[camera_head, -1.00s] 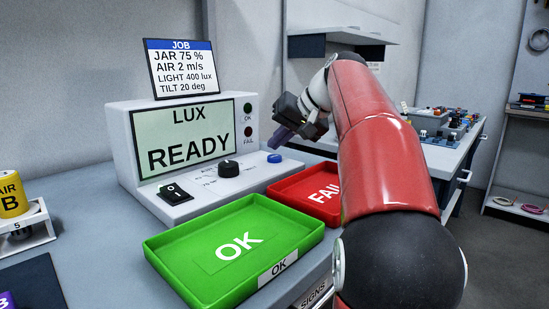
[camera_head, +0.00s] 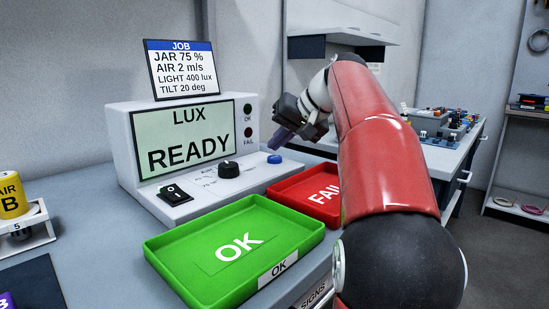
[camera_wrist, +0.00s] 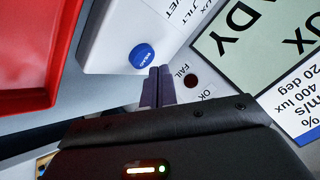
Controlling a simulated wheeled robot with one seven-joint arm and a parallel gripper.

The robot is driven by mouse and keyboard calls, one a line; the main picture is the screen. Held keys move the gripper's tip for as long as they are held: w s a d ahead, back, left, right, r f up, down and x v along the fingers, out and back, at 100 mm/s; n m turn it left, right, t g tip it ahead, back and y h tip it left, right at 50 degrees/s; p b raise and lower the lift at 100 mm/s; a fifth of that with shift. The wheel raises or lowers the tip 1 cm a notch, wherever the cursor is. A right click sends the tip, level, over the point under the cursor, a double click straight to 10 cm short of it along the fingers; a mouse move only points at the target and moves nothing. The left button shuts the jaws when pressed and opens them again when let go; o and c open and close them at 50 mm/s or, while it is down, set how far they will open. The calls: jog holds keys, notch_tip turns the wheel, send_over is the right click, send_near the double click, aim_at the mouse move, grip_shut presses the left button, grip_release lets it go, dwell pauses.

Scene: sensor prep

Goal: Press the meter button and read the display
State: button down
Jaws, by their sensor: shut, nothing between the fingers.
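The meter (camera_head: 125,135) is a light grey box at the back of the bench. Its display (camera_head: 187,150) reads LUX and READY. The blue button (camera_head: 274,159) is at the right end of its sloped front; in the wrist view the blue button (camera_wrist: 142,55) bears small white lettering, apparently READ. My gripper (camera_head: 275,143) is shut and empty, its fingers tilted down just above the button. In the wrist view my gripper's purple fingertips (camera_wrist: 159,72) are together beside the button's edge. I cannot tell for sure whether they touch it, but a gap seems to show.
A black knob (camera_head: 229,169) and a rocker switch (camera_head: 174,193) are on the meter's front. OK and FAIL lamps are dark. A green OK tray (camera_head: 180,266) and a red FAIL tray (camera_head: 287,193) stand in front. A job card (camera_head: 181,70) stands on top.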

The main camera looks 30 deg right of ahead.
aim_at(279, 158)
jog(key=shift+f, duration=0.15)
dwell(0.5)
jog(key=shift+f+b, duration=0.3)
jog(key=shift+f+b, duration=0.35)
jog(key=shift+f, duration=0.15)
dwell(0.6)
jog(key=shift+r, duration=0.1)
jog(key=shift+r+p, duration=0.8)
jog(key=shift+p, duration=0.15)
notch_tip(279, 158, up, 5)
jog(key=p, duration=0.5)
jog(key=shift+r, duration=0.1)
dwell(0.5)
